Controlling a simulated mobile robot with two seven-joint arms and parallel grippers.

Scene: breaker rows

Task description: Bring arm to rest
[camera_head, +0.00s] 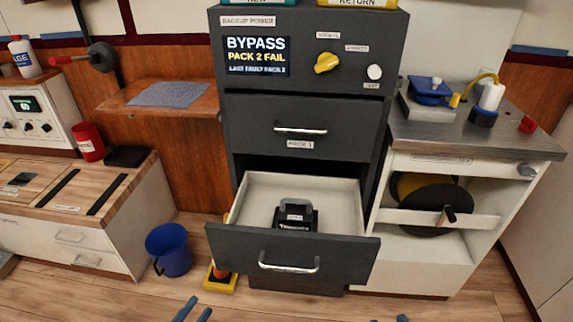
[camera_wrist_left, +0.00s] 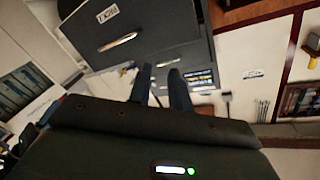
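My right gripper (camera_head: 388,319) barely shows at the bottom edge, only as two small tips set apart. Both are in front of the dark cabinet (camera_head: 315,95) and clear of its open lower drawer (camera_head: 290,262). A black pack with a handle (camera_head: 295,217) sits in that drawer. The rest of both arms is hidden.
The open drawer juts toward me. A blue bucket (camera_head: 170,251) and a yellow-based object (camera_head: 219,280) stand on the floor left of it. A wood-topped bench (camera_head: 70,185) is at left, a metal-topped cabinet (camera_head: 465,140) at right. The floor in front is largely clear.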

